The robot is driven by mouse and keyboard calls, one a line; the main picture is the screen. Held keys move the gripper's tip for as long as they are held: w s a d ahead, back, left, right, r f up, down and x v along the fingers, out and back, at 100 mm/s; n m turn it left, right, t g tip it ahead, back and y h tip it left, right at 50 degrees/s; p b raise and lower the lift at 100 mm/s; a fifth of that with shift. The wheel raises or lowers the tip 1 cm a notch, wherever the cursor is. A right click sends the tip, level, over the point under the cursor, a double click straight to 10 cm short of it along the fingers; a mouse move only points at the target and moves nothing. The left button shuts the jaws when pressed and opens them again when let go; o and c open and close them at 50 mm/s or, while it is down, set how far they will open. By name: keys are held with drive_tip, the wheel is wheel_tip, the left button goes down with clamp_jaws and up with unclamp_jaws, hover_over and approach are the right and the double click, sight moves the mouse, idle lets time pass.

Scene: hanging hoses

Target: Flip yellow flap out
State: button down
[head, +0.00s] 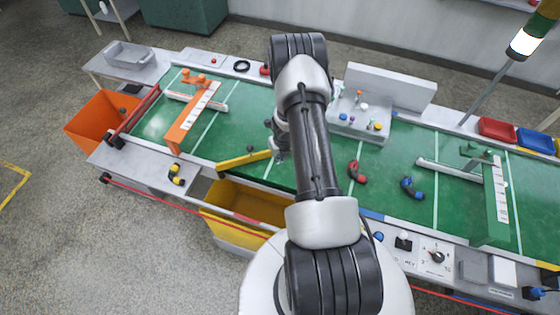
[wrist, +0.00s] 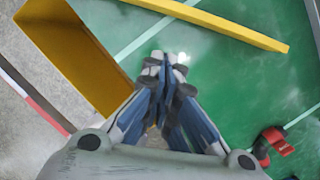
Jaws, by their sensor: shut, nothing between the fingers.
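The yellow flap (head: 245,160) is a straight yellow bar at the front edge of the green belt (head: 235,135), left of my arm in the head view. Its left end is near the belt's front edge and its right end reaches a little inward over the belt. In the wrist view the yellow flap (wrist: 220,22) slants across the top. My gripper (wrist: 165,62) is shut and empty, with its fingertips below the flap in that picture and apart from it. In the head view my gripper (head: 281,155) is partly hidden by my arm, near the flap's right end.
A yellow bin (head: 222,225) stands below the belt's front edge; it also shows in the wrist view (wrist: 75,50). A red hose piece (head: 357,172) and a blue one (head: 411,187) lie on the belt. An orange flap (head: 190,120) stands farther left.

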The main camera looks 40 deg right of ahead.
drive_tip(key=v, duration=0.3)
drive_tip(key=shift+s+r+p, duration=0.3)
drive_tip(key=shift+s, duration=0.1)
drive_tip(key=shift+s+d, duration=0.1)
